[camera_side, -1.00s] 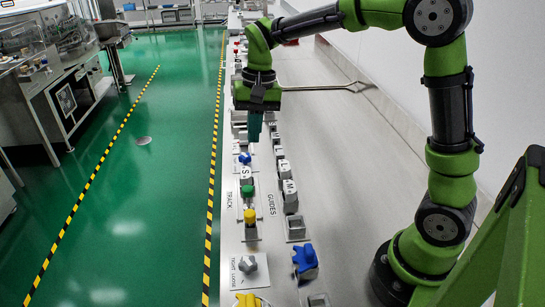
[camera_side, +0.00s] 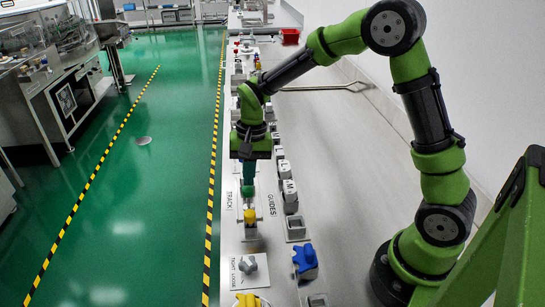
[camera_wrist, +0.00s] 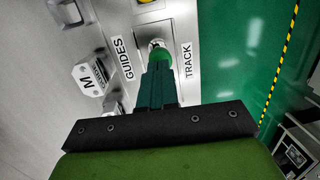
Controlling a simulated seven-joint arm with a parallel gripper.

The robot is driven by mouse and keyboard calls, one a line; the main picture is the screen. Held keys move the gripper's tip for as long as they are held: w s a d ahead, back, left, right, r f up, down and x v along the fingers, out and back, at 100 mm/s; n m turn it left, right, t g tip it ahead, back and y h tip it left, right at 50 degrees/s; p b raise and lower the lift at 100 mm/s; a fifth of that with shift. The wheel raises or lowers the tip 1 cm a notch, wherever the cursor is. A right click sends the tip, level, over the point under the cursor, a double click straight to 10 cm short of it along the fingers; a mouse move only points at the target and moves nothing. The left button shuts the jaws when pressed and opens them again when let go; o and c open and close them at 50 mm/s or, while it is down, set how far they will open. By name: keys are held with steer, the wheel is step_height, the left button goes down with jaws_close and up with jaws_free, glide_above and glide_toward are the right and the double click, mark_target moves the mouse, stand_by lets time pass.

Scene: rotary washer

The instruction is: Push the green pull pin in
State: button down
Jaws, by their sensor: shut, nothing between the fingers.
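The green pull pin (camera_side: 248,191) stands on the rail of fixtures, just beyond the yellow knob. My gripper (camera_side: 248,180) points down with its fingers shut and empty, right over the green pin. In the wrist view, the dark green fingertips (camera_wrist: 161,68) overlap the near side of the green pin (camera_wrist: 159,51), between the GUIDES and TRACK labels. The fingertips look at or very near the pin's top; I cannot tell whether they touch. Part of the pin is hidden behind the fingers.
A yellow knob (camera_side: 249,216) stands just in front of the pin. Grey lettered blocks (camera_side: 289,192) line the right side. The bench right of the blocks is clear.

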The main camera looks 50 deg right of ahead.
steer(key=shift+f, duration=0.4)
steer(key=shift+f, duration=0.1)
steer(key=shift+f, duration=1.15)
step_height(320, 180, up, 14)
steer(key=d, duration=0.2)
steer(key=s+r+n+t, duration=0.2)
steer(key=s+t, duration=0.1)
steer(key=s, duration=0.6)
steer(key=s+a+r+n+t, duration=0.1)
steer(key=s+r+n+t, duration=0.2)
steer(key=s, duration=0.5)
steer(key=shift+s+a+t, duration=0.2)
steer(key=shift+s+t, duration=0.2)
steer(key=shift+t, duration=0.2)
steer(key=shift+r, duration=0.1)
